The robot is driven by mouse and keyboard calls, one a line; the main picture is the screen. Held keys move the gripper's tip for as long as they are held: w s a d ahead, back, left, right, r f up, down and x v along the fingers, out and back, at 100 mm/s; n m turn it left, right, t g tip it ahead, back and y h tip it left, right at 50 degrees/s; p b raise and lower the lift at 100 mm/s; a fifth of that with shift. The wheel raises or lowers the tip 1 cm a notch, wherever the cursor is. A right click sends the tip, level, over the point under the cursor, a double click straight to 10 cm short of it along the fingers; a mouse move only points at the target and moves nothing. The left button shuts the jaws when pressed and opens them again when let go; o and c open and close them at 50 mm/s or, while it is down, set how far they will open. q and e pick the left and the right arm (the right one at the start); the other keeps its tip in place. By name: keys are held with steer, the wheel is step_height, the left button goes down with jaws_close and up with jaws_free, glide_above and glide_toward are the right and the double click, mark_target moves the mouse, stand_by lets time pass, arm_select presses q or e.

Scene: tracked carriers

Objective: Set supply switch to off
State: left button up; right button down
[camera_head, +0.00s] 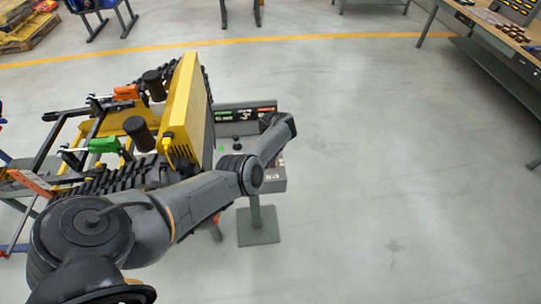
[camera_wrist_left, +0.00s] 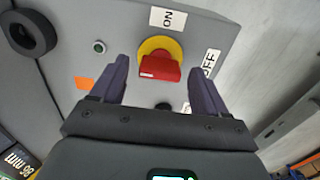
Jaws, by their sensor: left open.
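The supply switch (camera_wrist_left: 160,66) is a red knob on a yellow ring on a grey panel (camera_wrist_left: 215,28) in the left wrist view. An ON label (camera_wrist_left: 168,18) is above the knob and an OFF label (camera_wrist_left: 211,62) is to its right. The red grip lies roughly across the picture. My left gripper (camera_wrist_left: 157,72) is open, with one dark finger on each side of the knob; contact cannot be told. In the head view my left arm reaches over the grey control box (camera_head: 273,174), and its gripper is hidden. My right gripper is not in view.
The panel also has a small button (camera_wrist_left: 99,47), an orange patch (camera_wrist_left: 84,83) and a black ring (camera_wrist_left: 28,32). A yellow tracked carrier (camera_head: 190,100) stands close left of the box. A workbench (camera_head: 490,40) is far right; open floor lies between.

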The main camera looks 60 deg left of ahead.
arm_select(q)
steer(key=shift+r, duration=0.1)
step_height(320, 180, up, 11)
steer(key=p, duration=0.3)
steer(key=shift+f, duration=0.2)
stand_by(0.3)
